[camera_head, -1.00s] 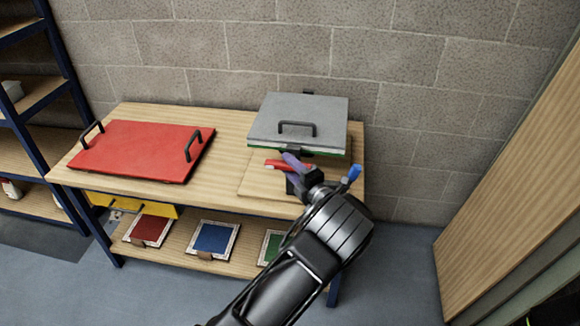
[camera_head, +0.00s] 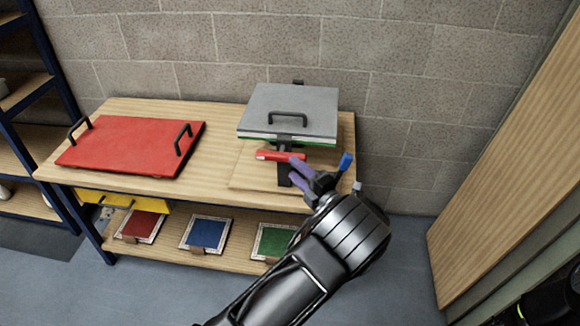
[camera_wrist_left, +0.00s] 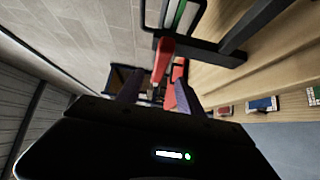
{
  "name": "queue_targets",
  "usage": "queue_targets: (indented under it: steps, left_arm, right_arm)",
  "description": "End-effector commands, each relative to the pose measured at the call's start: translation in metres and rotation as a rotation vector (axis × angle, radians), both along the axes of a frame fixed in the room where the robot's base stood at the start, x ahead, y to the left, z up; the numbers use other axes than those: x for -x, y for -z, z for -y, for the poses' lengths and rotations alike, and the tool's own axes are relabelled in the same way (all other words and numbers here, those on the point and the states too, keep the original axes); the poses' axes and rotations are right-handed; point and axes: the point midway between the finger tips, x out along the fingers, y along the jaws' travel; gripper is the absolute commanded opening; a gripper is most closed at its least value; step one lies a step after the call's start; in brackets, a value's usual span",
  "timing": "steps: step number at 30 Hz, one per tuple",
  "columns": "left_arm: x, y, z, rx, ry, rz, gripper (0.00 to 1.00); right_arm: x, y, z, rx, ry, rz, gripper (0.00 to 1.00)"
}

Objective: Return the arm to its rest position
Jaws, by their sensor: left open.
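My left arm comes up from the bottom of the head view. Its gripper (camera_head: 297,169) is open, with two purple fingertips at the right end of a red bar handle (camera_head: 277,156). The handle is on a grey press (camera_head: 290,100) at the right end of the bench. In the left wrist view the two purple fingers (camera_wrist_left: 160,95) stand apart, and the red handle (camera_wrist_left: 163,58) lies ahead, seen between them. Nothing is visibly held; I cannot tell whether a fingertip touches the handle. My right gripper does not show.
The wooden bench (camera_head: 222,120) carries a red panel (camera_head: 130,145) with two black handles. Its lower shelf holds red (camera_head: 138,226), blue (camera_head: 206,234) and green (camera_head: 272,241) framed tiles. A block wall stands behind; a wooden panel (camera_head: 500,170) stands at right. Floor right of the bench is clear.

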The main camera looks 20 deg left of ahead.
Motion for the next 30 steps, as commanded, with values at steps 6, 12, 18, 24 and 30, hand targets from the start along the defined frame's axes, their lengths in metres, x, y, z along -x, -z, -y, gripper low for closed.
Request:
queue_targets:
  steps: [6,12,18,24,30]
  left_arm:
    - [0.001,0.0,0.001,0.0,-0.001,0.0,0.44]
    - [0.001,0.0,0.001,0.0,-0.001,0.0,0.44]
    - [0.006,0.011,-0.005,0.039,-0.016,-0.001,0.44]
    - [0.044,0.076,-0.031,0.271,-0.125,0.007,0.44]
    - [0.139,0.19,-0.043,0.716,-0.445,0.11,0.44]
  right_arm:
    - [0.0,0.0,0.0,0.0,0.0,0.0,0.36]
    - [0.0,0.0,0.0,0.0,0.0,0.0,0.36]
    - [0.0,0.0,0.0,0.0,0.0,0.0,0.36]
    - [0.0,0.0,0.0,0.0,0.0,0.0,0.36]
    - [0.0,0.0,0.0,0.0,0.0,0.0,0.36]
